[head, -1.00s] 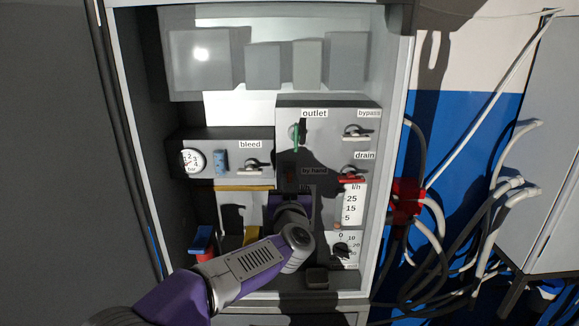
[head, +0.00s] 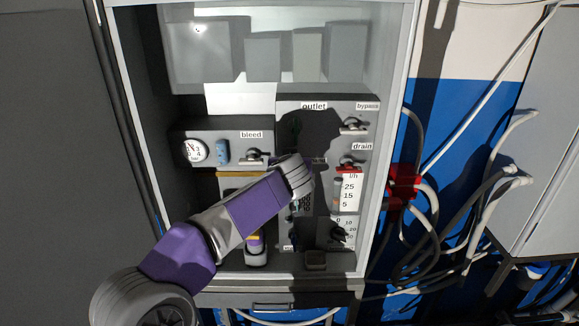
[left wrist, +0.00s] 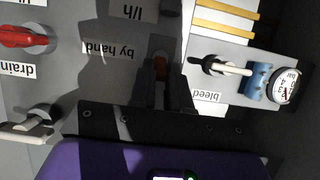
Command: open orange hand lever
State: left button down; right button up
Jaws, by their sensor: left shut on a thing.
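The orange hand lever (left wrist: 161,67) shows in the left wrist view as a small, shaded orange-red piece next to the "by hand" label (left wrist: 110,49). My left gripper (left wrist: 163,88) has its dark fingers at the lever and is shut on it. The finger contact is dark and partly hidden. In the head view my left wrist (head: 292,178) covers the lever and the fingers in front of the panel. My right gripper is not in view.
The bleed valve (left wrist: 222,66), blue part (left wrist: 258,78) and gauge (left wrist: 286,88) are beside the hand. The red drain handle (left wrist: 22,37) is on the other side. Bypass valve (head: 353,124) is at upper right. Cabinet side walls (head: 392,150) bound the space.

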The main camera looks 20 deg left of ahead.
pick_arm(q)
jog(key=shift+r+g, duration=0.3)
dwell(0.5)
jog(key=c, duration=1.1)
grip_release()
jog(key=shift+w, duration=0.1)
jog(key=v, duration=0.7)
jog(key=shift+s+r, duration=0.15)
jog(key=shift+s, duration=0.1)
